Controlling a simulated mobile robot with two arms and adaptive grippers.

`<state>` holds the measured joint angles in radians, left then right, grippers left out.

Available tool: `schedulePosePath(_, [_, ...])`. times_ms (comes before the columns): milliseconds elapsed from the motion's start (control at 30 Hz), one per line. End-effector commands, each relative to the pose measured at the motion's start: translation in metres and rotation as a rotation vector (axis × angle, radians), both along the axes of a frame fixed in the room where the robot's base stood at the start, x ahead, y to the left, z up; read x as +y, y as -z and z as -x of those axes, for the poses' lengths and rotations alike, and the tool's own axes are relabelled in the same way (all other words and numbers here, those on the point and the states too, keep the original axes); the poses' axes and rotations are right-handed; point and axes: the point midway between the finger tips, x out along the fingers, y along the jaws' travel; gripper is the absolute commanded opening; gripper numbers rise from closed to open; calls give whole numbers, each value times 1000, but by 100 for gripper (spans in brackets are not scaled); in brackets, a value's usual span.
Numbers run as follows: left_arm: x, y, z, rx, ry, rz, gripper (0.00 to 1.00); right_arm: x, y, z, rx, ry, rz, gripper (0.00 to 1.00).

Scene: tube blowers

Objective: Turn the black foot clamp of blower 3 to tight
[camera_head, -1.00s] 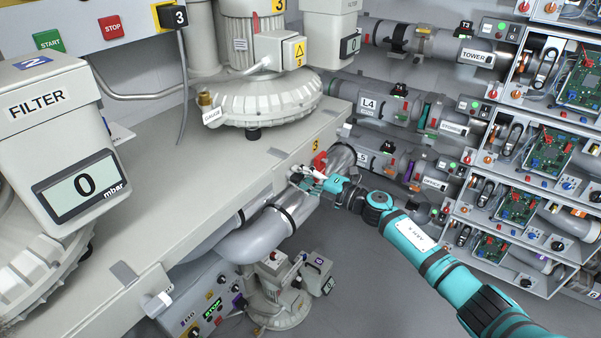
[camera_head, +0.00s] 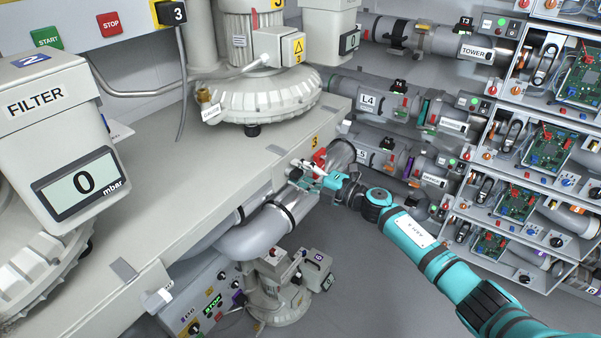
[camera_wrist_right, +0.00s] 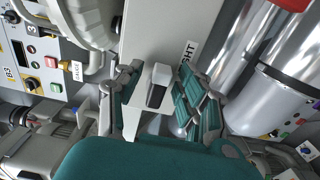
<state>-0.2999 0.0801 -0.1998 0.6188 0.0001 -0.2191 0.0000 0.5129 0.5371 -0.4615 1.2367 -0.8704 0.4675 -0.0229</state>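Blower 3 (camera_head: 255,95) stands on the grey bench, with a yellow 3 label. My right gripper (camera_head: 312,178) is at the bench's front edge below it. In the right wrist view, a small block with a dark face and pale top (camera_wrist_right: 157,92), apparently the foot clamp, sits between the spread fingers of my right gripper (camera_wrist_right: 160,100). A gap shows on each side of it, so the fingers are open around it. A white label (camera_wrist_right: 187,55), partly hidden and ending in "GHT", lies beside it. In the head view the gripper largely hides the clamp. My left gripper is out of view.
A red part (camera_head: 320,157) and a large grey pipe (camera_head: 265,230) are close to the right gripper. A filter with a 0 display (camera_head: 82,185) stands at the left. Racks with circuit boards (camera_head: 515,205) fill the right side. Open floor (camera_head: 370,270) lies below.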

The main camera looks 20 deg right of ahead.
Motion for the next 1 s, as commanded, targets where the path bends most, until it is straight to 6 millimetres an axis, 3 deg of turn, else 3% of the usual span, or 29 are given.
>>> schedulePosePath(167, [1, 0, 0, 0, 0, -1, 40, -10, 1, 12, 1, 2, 2, 38])
schedulePosePath(600, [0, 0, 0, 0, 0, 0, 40, -63, 2, 80, 4, 0, 2, 38])
schedulePosePath(1000, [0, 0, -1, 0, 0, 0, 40, -75, 0, 95, 1, 0, -1, 38])
